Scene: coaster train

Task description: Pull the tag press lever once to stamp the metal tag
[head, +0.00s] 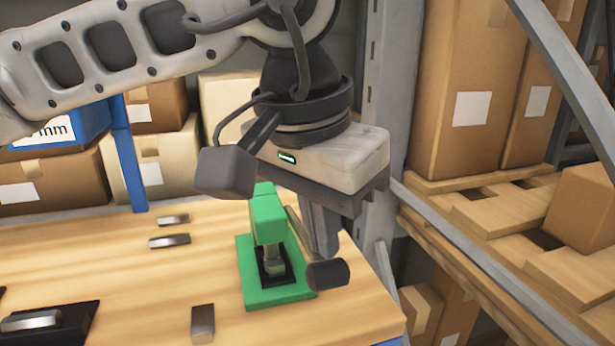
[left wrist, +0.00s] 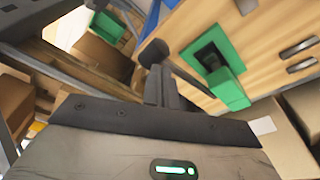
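The green tag press (head: 262,215) stands on the wooden bench, with a black recess in its base. Its lever is a grey rod sloping down on the right side to a dark round knob (head: 328,274). In the left wrist view the press (left wrist: 228,88) is at upper right and the knob (left wrist: 153,52) is beyond the fingertips. My left gripper (head: 325,255) points down with its fingers together, right beside the rod and just above the knob. I cannot tell whether they touch. A metal tag in the recess is hard to make out. My right gripper is out of view.
Loose metal pieces (head: 168,241) lie on the bench, one near its front edge (head: 202,323). Another lies on a black tray (head: 70,325) at lower left. A grey rack post (head: 385,90) and shelves of cardboard boxes stand close behind and right.

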